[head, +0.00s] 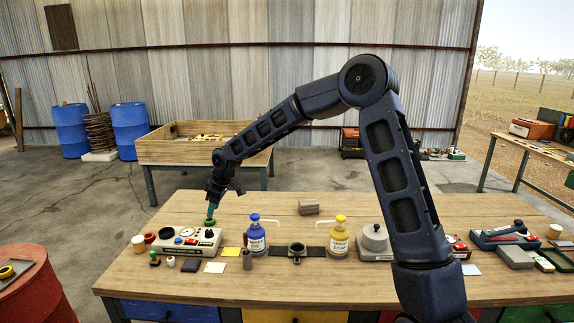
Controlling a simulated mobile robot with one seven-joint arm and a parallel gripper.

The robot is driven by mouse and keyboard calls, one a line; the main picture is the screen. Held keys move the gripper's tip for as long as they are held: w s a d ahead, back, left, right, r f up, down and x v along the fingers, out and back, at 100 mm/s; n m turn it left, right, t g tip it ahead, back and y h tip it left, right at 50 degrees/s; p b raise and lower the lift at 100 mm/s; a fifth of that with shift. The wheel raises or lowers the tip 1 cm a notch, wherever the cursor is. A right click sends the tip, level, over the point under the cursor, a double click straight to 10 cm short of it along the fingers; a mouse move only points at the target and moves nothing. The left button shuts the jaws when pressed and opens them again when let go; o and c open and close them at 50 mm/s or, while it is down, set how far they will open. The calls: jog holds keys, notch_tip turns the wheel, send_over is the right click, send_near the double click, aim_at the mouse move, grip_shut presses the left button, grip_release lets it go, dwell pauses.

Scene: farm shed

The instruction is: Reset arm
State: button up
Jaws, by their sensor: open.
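My arm (385,160) rises from the front right of the wooden workbench (300,208), bends at a high elbow and reaches down to the left. My gripper (213,205) points down above the back of a pale control box (187,241) with knobs and buttons. The gripper is small in view. A green thing (209,221) shows just below the fingertips, at the back edge of the control box. I cannot tell whether the fingers touch it.
A blue pump bottle (256,240) and a yellow one (339,240) stand mid-bench, with a small tan block (308,207) behind. Several small items lie along the front. A red drum (35,290) is at left, a wooden crate table (190,150) behind. The bench's back left is clear.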

jog(key=s+d+r+m+t+h, duration=0.1)
jog(key=d+r+m, duration=0.3)
jog(key=d, duration=0.8)
jog(key=s+d+r+m+t+h, duration=0.1)
jog(key=d+r, duration=0.5)
jog(key=d, duration=0.6)
jog(key=s+d+r+m+t+h, duration=0.1)
jog(key=d+r+m+h, duration=0.3)
jog(key=d, duration=0.8)
jog(key=s+d+r+m+t+y, duration=0.1)
jog(key=s+d+m, duration=0.7)
jog(key=s+d, duration=1.3)
jog(key=shift+s+d+r+y, duration=0.2)
jog(key=shift+d+r+y, duration=0.3)
jog(key=shift+r, duration=0.25)
